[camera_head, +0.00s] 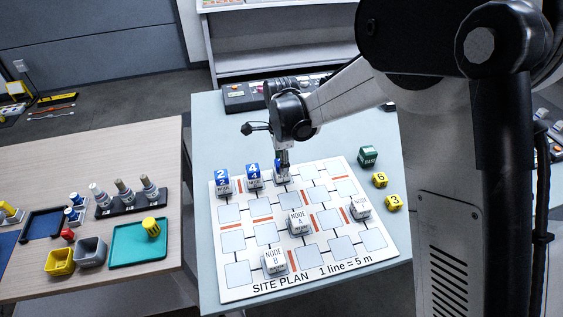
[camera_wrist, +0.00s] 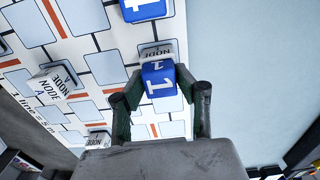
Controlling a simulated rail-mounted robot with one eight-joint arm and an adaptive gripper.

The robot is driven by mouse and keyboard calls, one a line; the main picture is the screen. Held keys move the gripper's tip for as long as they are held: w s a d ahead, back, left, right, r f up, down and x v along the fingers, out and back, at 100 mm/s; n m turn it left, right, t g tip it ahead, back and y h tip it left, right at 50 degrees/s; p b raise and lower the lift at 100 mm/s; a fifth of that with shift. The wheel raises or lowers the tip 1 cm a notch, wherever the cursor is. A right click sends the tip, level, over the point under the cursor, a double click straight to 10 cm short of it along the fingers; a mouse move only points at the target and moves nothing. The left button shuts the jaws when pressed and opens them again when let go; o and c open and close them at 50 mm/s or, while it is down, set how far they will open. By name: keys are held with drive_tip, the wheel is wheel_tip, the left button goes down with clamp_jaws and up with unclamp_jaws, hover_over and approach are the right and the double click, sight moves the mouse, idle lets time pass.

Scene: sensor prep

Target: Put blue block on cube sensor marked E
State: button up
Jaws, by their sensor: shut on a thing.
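My gripper (camera_wrist: 161,92) is shut on a blue block (camera_wrist: 160,74) marked 1, with a finger on each side of it in the wrist view. A grey-white NODE cube (camera_wrist: 157,49) shows right beside the block. Its letter is hidden, and I cannot tell whether the two touch. In the head view my gripper (camera_head: 283,161) is over the back of the site plan board, above a cube (camera_head: 282,175) to the right of the block marked 4. I cannot read a letter E on any cube.
Blue blocks marked 2 (camera_head: 222,176) and 4 (camera_head: 253,170) stand on cubes left of my gripper. Node A (camera_head: 298,222) and two more cubes (camera_head: 275,262) (camera_head: 361,207) stand on the site plan (camera_head: 243,292).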

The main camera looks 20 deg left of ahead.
drive_tip(key=o, duration=1)
drive_tip(key=shift+f, duration=0.1)
wheel_tip(320, 180, up, 12)
drive_tip(key=p, duration=0.1)
drive_tip(key=s+d+r+n+t, duration=0.1)
drive_tip(key=s+d+r+n, duration=0.2)
drive_tip(key=d+r, duration=0.6)
drive_tip(key=s+d+r+n+t, duration=0.25)
drive_tip(key=s+d, duration=0.35)
drive_tip(key=d, duration=0.4)
drive_tip(key=s+d+r+n+t, duration=0.1)
drive_tip(key=s+d+n+t, duration=0.3)
drive_tip(key=d, duration=0.6)
drive_tip(key=s+d+f, duration=0.1)
drive_tip(key=s+d, duration=0.1)
drive_tip(key=s, duration=0.1)
drive_tip(key=s+d+f+n, duration=0.1)
drive_tip(key=s+d, duration=0.2)
drive_tip(key=s+d+f+n, duration=0.1)
drive_tip(key=s+d, duration=0.1)
drive_tip(key=s, duration=0.1)
drive_tip(key=shift+s+d+f+n, duration=0.15)
drive_tip(key=shift+s+d+n, duration=0.05)
drive_tip(key=shift+n, duration=0.05)
